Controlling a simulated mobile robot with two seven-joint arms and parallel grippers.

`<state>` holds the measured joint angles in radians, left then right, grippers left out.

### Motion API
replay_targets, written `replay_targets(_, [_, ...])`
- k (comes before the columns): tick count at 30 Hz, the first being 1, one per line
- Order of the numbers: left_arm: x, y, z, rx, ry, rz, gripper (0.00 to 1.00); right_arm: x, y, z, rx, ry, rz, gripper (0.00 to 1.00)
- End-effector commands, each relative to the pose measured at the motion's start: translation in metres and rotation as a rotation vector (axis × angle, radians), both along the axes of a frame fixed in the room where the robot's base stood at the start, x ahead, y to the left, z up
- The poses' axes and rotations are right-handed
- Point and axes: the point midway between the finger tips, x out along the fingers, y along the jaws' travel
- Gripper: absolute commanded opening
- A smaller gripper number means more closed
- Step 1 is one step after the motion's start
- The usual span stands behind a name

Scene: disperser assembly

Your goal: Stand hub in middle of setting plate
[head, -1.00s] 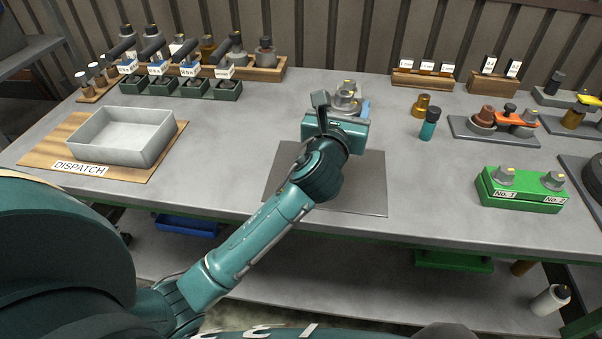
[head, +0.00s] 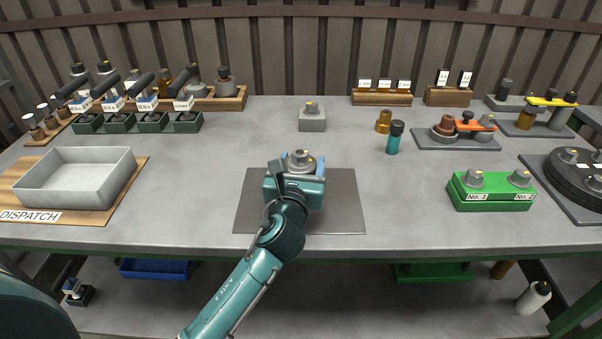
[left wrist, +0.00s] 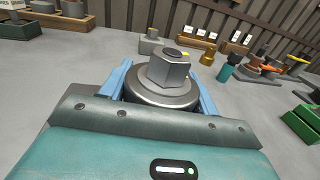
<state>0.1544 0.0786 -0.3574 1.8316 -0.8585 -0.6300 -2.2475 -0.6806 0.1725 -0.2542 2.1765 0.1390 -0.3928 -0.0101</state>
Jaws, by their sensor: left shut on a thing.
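The hub (head: 299,160) is a grey round part with a faceted top and a small yellow mark. My left gripper (head: 301,168) is shut on it. In the left wrist view the hub (left wrist: 170,75) stands upright between the two blue fingers (left wrist: 161,92). The setting plate (head: 342,205) is a dark grey square sheet on the bench. The gripper and hub are over its far part in the head view. My wrist hides the hub's underside, so I cannot tell whether it touches the plate. My right gripper is not in view.
A grey block with a yellow-marked top (head: 312,120) stands behind the plate. A teal bottle (head: 395,138) and a brass part (head: 383,121) stand right of it. The dispatch tray (head: 75,180) is at left, a green No. 1/No. 2 stand (head: 490,191) at right. Bench around the plate is clear.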

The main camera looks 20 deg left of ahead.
Motion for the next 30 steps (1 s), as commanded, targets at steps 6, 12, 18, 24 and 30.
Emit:
replay_targets(6, [0.0003,0.0001,-0.0075,0.001,-0.01,-0.001,0.06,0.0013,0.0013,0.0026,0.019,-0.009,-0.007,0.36])
replay_targets(12, [0.0003,0.0,-0.0073,0.001,-0.01,-0.001,0.06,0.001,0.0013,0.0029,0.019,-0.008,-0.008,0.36])
replay_targets(18, [-0.0001,0.0002,-0.014,0.0,-0.001,0.0,0.66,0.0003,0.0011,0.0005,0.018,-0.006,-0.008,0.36])
replay_targets(24, [-0.0001,0.0002,-0.014,0.0,-0.001,0.0,0.82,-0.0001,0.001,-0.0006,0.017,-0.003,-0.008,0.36])
replay_targets(30, [-0.0001,0.0002,-0.0137,0.001,-0.001,0.0,0.82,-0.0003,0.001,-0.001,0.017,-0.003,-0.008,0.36])
